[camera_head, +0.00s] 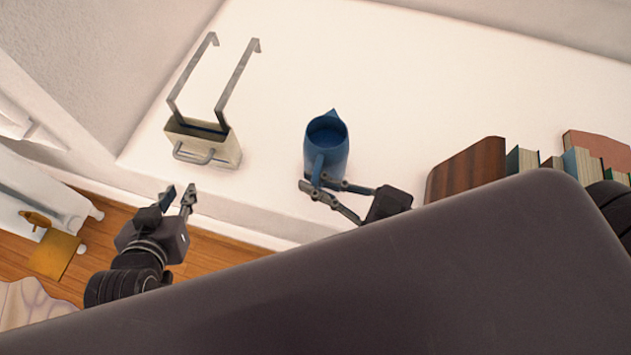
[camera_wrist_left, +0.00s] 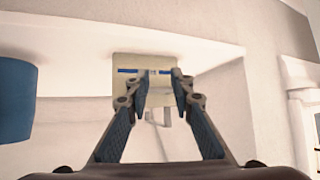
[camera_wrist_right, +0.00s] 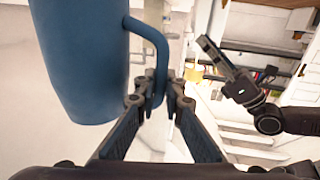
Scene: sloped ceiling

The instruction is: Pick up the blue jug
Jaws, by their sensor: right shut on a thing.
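The blue jug (camera_head: 326,152) is upright over the white ledge in the head view, its handle towards me. I cannot tell whether its base touches the ledge. It also shows large in the right wrist view (camera_wrist_right: 85,60) and partly at the left edge of the left wrist view (camera_wrist_left: 15,100). My right gripper (camera_head: 318,185) is shut on the jug's handle (camera_wrist_right: 158,50), one finger on each side of it. My left gripper (camera_head: 179,194) is open and empty, in front of the ledge's edge at the left, apart from the jug.
A cream container (camera_head: 205,145) with tall metal brackets and a front handle stands left of the jug on the white ledge (camera_head: 400,75). A row of books with a wooden end (camera_head: 467,172) stands to the right. The ledge behind the jug is clear.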

